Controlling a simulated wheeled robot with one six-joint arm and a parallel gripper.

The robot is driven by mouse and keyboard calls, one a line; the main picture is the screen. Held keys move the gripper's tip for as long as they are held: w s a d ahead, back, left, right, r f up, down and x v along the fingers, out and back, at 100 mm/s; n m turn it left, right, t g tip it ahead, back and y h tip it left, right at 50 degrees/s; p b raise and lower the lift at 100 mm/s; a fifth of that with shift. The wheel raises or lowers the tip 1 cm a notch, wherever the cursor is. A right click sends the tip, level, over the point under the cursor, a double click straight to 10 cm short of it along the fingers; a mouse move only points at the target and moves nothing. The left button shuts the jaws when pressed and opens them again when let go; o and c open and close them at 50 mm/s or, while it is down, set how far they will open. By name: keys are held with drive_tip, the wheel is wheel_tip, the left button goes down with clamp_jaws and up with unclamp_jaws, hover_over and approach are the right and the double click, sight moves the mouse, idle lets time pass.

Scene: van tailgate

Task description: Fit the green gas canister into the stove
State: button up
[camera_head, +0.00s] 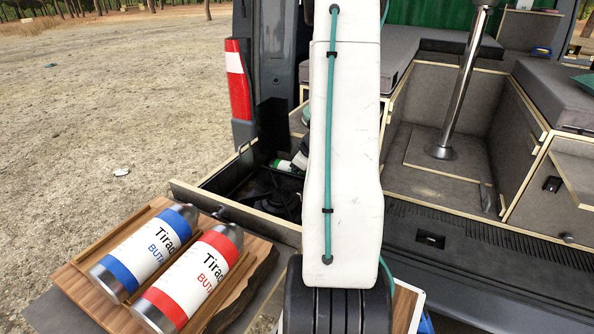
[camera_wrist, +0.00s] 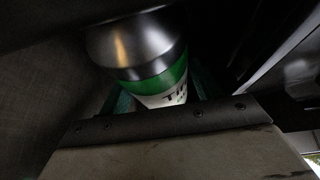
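The green gas canister (camera_wrist: 160,84) fills the upper middle of the wrist view, with a bare metal end, a green band and a white label. Teal finger parts of my gripper (camera_wrist: 162,95) show on both sides of it. I cannot tell whether they press on it or stand apart. In the head view my white arm hides most of my gripper. A small white and green piece, perhaps the canister (camera_head: 285,165), shows beside the arm in the dark open compartment. I cannot make out the stove; it may be hidden behind my arm.
A blue-banded canister (camera_head: 145,252) and a red-banded canister (camera_head: 190,281) lie on a wooden board (camera_head: 78,283) at the lower left. The dark compartment (camera_head: 240,183) has raised wooden edges and holds black items. A metal post (camera_head: 465,80) stands at the right, among the van's fitted boxes.

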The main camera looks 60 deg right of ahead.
drive_tip(key=shift+s+d, duration=0.1)
drive_tip(key=v, duration=0.7)
drive_tip(key=shift+s+r, duration=0.1)
drive_tip(key=shift+r, duration=0.25)
idle(0.4)
